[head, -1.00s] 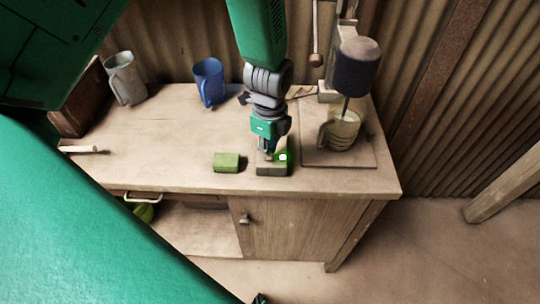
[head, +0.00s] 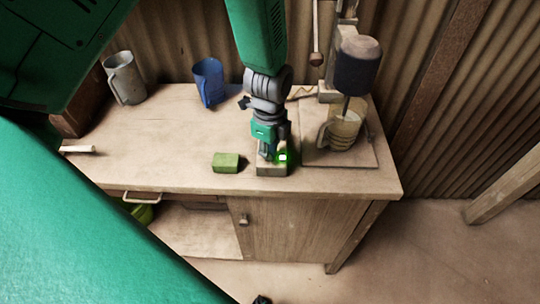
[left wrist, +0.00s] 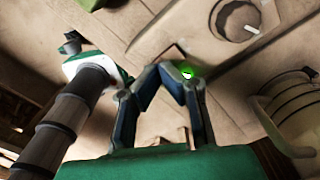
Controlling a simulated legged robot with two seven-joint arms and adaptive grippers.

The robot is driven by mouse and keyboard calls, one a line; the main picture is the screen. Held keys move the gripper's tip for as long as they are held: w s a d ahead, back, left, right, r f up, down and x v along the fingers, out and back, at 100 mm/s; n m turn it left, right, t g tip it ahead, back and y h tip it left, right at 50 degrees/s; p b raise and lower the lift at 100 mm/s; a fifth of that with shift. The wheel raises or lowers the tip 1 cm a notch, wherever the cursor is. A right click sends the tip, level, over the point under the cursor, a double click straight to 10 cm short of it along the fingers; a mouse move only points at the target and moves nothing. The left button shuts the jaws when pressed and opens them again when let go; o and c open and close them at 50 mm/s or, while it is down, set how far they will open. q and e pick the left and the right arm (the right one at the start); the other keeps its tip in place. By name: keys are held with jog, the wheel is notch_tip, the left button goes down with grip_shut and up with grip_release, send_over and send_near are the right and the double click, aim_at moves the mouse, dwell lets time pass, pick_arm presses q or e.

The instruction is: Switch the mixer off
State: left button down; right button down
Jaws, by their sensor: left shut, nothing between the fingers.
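The mixer (head: 357,66) stands at the right end of the bench, its dark head above a glass jug (head: 346,130) with the shaft reaching into it. A small switch box (head: 272,171) sits near the bench's front edge, left of the mixer's board. A green light (head: 283,158) glows on it, and it also shows in the left wrist view (left wrist: 188,74). My left gripper (head: 267,157) points down at the box, shut and empty, its tips close beside the light. The fingers hide part of the box top, and I cannot tell whether they touch it. My right gripper is not in view.
A green block (head: 226,163) lies just left of the switch box. A blue mug (head: 208,82) and a grey mug (head: 124,78) stand at the back left. A pale stick (head: 78,149) lies at the left edge. The bench middle is clear.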

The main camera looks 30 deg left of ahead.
pick_arm(q)
jog(key=shift+f, duration=0.25)
jog(key=shift+r, duration=0.1)
notch_tip(320, 180, up, 7)
jog(key=p, duration=0.6)
jog(key=shift+p, duration=0.3)
jog(key=s+a+f+n, duration=0.1)
jog(key=s+f+n, duration=0.3)
jog(key=s+n, duration=0.3)
jog(key=s+a+f+n, duration=0.1)
jog(key=s+f+n, duration=0.35)
jog(key=s, duration=0.55)
jog(key=s+f+n, duration=0.4)
jog(key=s+n, duration=0.3)
jog(key=s, duration=0.1)
notch_tip(320, 180, down, 16)
jog(key=w+m+b, duration=0.1)
jog(key=w+b, duration=0.1)
jog(key=b, duration=1.5)
jog(key=shift+w+d+t, duration=0.2)
jog(key=shift+d+t, duration=0.1)
jog(key=shift+d, duration=0.15)
